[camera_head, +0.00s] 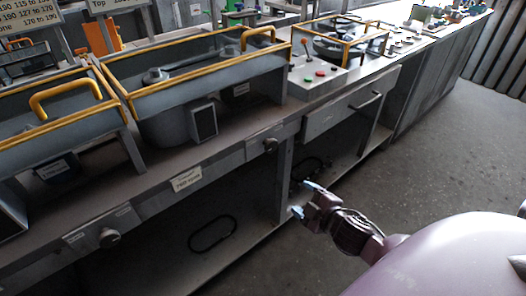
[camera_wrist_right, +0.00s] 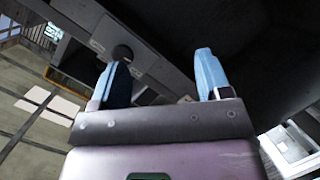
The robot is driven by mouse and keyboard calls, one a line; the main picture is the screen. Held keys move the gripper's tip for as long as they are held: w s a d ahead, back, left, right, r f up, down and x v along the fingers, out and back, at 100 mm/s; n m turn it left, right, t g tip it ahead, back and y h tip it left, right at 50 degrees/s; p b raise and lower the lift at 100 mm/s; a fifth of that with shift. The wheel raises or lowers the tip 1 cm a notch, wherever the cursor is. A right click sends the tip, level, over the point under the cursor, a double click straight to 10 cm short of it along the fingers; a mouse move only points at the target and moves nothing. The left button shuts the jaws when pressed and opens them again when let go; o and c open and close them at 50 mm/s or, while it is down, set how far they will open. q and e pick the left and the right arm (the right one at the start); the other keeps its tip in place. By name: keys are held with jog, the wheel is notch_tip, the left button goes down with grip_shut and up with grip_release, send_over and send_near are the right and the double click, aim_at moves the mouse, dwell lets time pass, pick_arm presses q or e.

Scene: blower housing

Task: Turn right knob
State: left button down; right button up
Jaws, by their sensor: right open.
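The right knob (camera_head: 271,145) is a small dark round knob on the front rail of the bench, below the yellow-railed housing. It also shows in the wrist view as a dark disc (camera_wrist_right: 122,53), just beyond the tip of the left-hand finger. My right gripper (camera_head: 302,198) is open, with light blue fingertips and nothing between them. In the head view it is below and to the right of the knob, apart from it. The wrist view shows both fingers (camera_wrist_right: 160,60) spread, with the knob off to the left of the gap's middle. My left gripper is not in view.
A second knob (camera_head: 109,238) is on the same rail at lower left. A paper label (camera_head: 187,179) hangs between the knobs. A drawer with a handle (camera_head: 366,101) is to the right. Under the bench is a shelf with a dark oval ring (camera_head: 212,233). The floor at right is clear.

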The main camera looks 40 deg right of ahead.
jog(key=w+d+r+n+t+b, duration=0.1)
jog(key=w+d+r+n+t, duration=0.1)
jog(key=w+r+n, duration=0.3)
jog(key=n+t+y, duration=0.1)
jog(key=n+y, duration=0.1)
jog(key=n, duration=0.6)
send_near(272, 148)
jog(key=shift+n, duration=0.3)
jog(key=w, duration=0.8)
jog(key=shift+w+a+f, duration=0.1)
jog(key=shift+w+a, duration=0.05)
jog(key=shift+a, duration=0.2)
jog(key=shift+w, duration=0.7)
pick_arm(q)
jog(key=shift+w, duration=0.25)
pick_arm(e)
jog(key=shift+w, duration=0.35)
jog(key=c, duration=0.9)
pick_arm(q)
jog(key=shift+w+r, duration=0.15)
pick_arm(e)
jog(key=shift+m, duration=0.4)
